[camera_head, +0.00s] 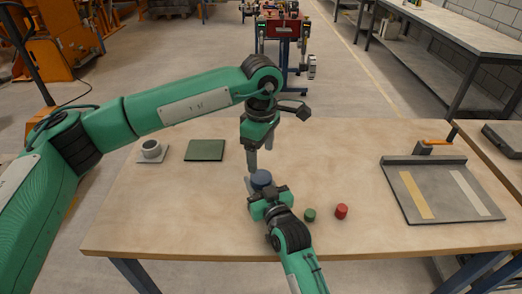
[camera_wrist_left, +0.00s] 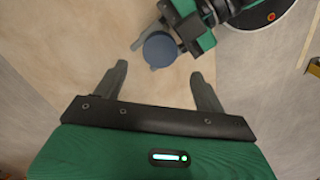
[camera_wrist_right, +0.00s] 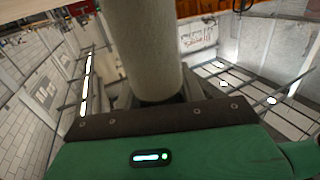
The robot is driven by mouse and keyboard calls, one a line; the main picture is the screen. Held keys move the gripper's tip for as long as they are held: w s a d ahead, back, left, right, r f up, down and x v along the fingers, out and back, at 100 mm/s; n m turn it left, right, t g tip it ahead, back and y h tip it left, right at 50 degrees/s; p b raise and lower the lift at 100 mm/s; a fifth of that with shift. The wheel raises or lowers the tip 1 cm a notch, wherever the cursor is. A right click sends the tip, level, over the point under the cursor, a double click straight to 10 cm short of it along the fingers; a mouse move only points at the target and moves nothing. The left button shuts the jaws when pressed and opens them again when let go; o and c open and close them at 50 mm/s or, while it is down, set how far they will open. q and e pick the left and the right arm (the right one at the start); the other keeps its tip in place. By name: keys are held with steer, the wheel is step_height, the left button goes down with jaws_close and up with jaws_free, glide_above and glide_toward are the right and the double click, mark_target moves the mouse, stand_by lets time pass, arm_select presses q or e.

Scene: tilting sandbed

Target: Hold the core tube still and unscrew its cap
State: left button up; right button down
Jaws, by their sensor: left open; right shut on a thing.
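My left gripper points down, open and empty, apart from the cap. My right gripper (camera_head: 262,192) reaches in from the front and is shut on the pale grey core tube (camera_wrist_right: 139,45), which stands between its fingers in the right wrist view. In the head view the tube is mostly hidden by the cap and right gripper.
A small green cylinder (camera_head: 310,215) and a red one (camera_head: 341,211) stand right of my right gripper. A grey cup on a plate (camera_head: 151,150) and a dark green mat (camera_head: 205,150) lie back left. A grey tray with two strips (camera_head: 436,190) lies right.

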mark_target(261, 176)
arm_select(q)
steer(key=m, duration=0.6)
steer(key=shift+m, duration=0.3)
steer(key=m, duration=0.5)
steer(key=shift+m, duration=0.3)
steer(key=shift+f+m, duration=0.25)
steer(key=shift+m, duration=0.05)
step_height(261, 176, down, 8)
steer(key=shift+r, duration=0.25)
steer(key=shift+c, duration=0.2)
steer(key=c, duration=0.9)
steer(key=n, duration=0.6)
steer(key=shift+n, duration=0.4)
steer(key=shift+c, duration=0.3)
steer(key=n, duration=0.6)
steer(key=shift+n, duration=0.3)
